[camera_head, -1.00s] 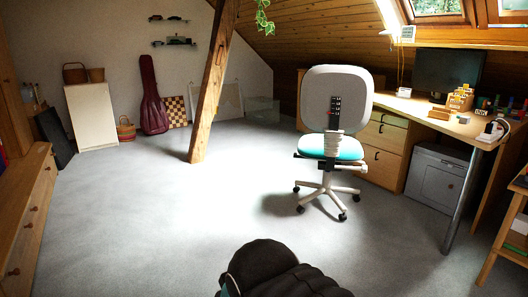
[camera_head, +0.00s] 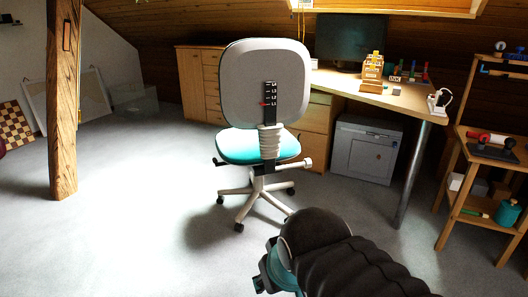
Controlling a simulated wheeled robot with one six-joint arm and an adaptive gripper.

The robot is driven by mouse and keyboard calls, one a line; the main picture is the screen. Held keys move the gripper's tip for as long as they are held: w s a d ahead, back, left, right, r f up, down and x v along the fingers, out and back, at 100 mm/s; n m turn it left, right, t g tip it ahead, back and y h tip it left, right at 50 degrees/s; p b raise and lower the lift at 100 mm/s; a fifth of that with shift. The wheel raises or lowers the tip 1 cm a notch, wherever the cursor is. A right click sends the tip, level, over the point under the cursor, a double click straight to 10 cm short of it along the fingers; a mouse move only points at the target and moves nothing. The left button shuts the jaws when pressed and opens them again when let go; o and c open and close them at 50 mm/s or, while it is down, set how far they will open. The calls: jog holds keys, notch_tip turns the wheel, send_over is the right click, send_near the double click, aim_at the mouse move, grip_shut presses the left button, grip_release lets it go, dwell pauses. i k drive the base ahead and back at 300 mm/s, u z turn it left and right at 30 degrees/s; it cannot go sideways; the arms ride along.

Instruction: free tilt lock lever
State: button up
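The office chair (camera_head: 262,85) stands in the middle of the view with its grey back toward me and a teal seat. A black strip with white marks and a red pointer (camera_head: 269,96) runs down its back, above a pale ribbed sleeve. Under the seat a dark lever (camera_head: 217,162) sticks out at the left and a pale knob (camera_head: 307,164) at the right. I cannot tell which is the tilt lock lever. My arm, black with teal parts, shows at the bottom, well short of the chair. My gripper's fingers are not in view.
A timber post (camera_head: 62,110) stands at the left. A desk (camera_head: 395,92) with a monitor and a metal leg is behind the chair at the right, with a grey cabinet (camera_head: 365,150) below. A wooden shelf (camera_head: 455,195) stands far right. Floor in front of the chair is clear.

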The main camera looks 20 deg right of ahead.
aim_at(216, 161)
jog(key=u, duration=0.65)
jog(key=i, duration=1)
jog(key=u, duration=0.75)
jog(key=i, duration=0.9)
jog(key=z, duration=0.85)
jog(key=i, duration=0.55)
jog(key=z, duration=0.5)
